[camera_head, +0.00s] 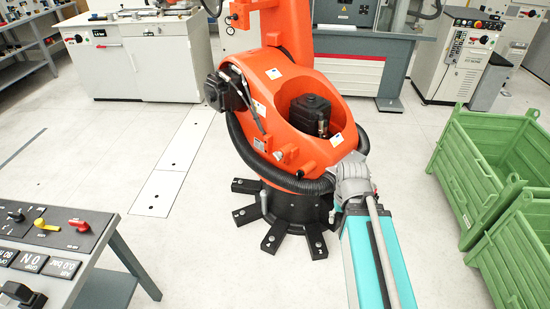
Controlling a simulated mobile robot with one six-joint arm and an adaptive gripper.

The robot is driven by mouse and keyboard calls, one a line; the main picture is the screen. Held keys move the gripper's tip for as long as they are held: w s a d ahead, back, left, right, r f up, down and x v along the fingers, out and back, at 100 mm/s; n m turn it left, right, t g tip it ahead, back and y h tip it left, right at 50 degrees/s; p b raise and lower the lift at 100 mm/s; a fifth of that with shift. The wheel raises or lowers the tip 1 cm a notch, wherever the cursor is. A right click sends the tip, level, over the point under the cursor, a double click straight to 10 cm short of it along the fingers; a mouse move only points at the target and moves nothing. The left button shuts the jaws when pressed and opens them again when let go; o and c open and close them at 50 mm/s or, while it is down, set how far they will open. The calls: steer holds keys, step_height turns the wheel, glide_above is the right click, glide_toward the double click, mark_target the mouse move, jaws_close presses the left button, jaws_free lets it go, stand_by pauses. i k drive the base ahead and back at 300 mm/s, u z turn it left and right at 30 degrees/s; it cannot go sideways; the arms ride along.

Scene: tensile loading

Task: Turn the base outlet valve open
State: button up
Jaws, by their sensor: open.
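A dark control panel (60,218) slopes at the lower left, partly cut off by the picture edge. Along its upper part are a black handle (16,215), a yellow handle (47,225) and a red handle (80,226). I cannot read which one is the base outlet valve, nor tell whether any is open. Below them are dark displays (62,267) reading "0 N" and "0.0 bar", and a larger black knob (22,294). My gripper does not show in this view.
An orange industrial arm (300,130) stands on black feet in the middle. A teal and grey beam (385,265) runs toward the bottom edge. Green crates (470,175) stand at the right. White cabinets (145,65) line the back. The floor (150,130) left of the orange arm is clear.

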mark_target(278, 156)
steer(key=z, duration=0.1)
steer(key=i, duration=0.95)
steer(key=u, duration=0.05)
